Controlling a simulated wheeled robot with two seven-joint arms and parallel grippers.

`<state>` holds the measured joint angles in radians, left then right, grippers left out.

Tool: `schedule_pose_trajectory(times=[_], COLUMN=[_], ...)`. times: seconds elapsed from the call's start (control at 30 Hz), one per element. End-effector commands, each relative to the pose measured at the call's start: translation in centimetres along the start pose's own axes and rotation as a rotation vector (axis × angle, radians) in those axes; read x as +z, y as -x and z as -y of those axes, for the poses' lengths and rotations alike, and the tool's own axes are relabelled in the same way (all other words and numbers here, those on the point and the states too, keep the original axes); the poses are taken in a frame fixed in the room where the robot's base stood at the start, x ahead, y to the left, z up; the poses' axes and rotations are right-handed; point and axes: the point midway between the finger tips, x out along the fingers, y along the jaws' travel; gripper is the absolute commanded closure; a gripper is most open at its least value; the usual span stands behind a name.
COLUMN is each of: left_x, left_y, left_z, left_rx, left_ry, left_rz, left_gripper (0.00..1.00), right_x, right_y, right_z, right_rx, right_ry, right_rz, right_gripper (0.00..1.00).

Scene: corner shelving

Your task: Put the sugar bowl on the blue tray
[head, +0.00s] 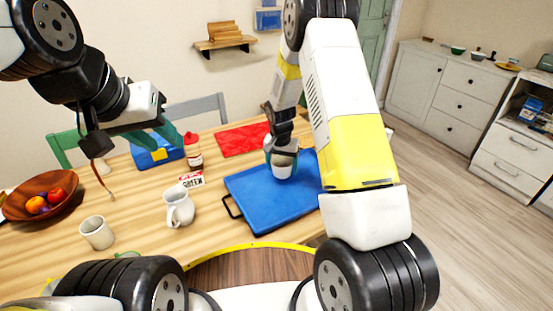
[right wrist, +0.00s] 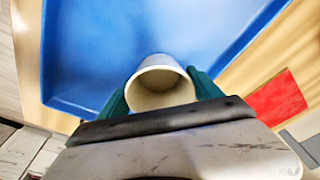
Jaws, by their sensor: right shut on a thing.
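The blue tray (head: 250,205) lies on the wooden table in the head view, and its blue surface and raised rim show in the right wrist view (right wrist: 90,105). My right gripper (right wrist: 160,90) is shut on a white, round, open-topped vessel (right wrist: 160,82), which I take to be the sugar bowl. In the head view the sugar bowl (head: 284,170) is upright over the far part of the tray; I cannot tell whether it touches the surface. The right gripper's fingers partly hide it. My left gripper (head: 167,138) looks open and empty above the table's far left side.
A white jug (head: 180,208) and a mug (head: 97,233) stand left of the tray. A fruit bowl (head: 18,206) is at the far left.

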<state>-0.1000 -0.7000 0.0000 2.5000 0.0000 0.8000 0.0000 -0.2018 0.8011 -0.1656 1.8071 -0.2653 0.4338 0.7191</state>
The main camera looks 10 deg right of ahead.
Motion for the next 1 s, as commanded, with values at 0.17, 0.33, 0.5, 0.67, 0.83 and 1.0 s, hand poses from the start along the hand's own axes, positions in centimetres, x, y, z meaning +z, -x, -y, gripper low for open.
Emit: schedule_pose_trajectory(times=[0.17,0.33,0.5,0.67,0.83,1.0], left_x=[0.0,0.0,0.0,0.0,0.0,0.0], left_y=[0.0,0.0,0.0,0.0,0.0,0.0], left_z=[0.0,0.0,0.0,0.0,0.0,0.0], left_rx=[0.000,0.000,0.000,0.000,0.000,0.000], left_ry=[0.000,0.000,0.000,0.000,0.000,0.000], left_rz=[0.000,0.000,0.000,0.000,0.000,0.000], left_gripper=[0.64,0.64,0.64,0.64,0.64,0.64], right_x=[0.1,0.2,0.2,0.2,0.3,0.2], right_y=[-2.5,-3.6,-3.6,-3.8,-3.8,-3.8], right_z=[-0.1,-0.1,-0.1,-0.1,-0.1,-0.1], right_rx=[0.002,0.000,0.000,0.000,0.000,0.000], right_ry=[0.001,-0.001,-0.001,0.000,0.000,-0.001], right_rz=[0.003,0.000,-0.001,0.000,0.000,0.000], right_gripper=[0.78,0.78,0.78,0.16,0.04,0.04])
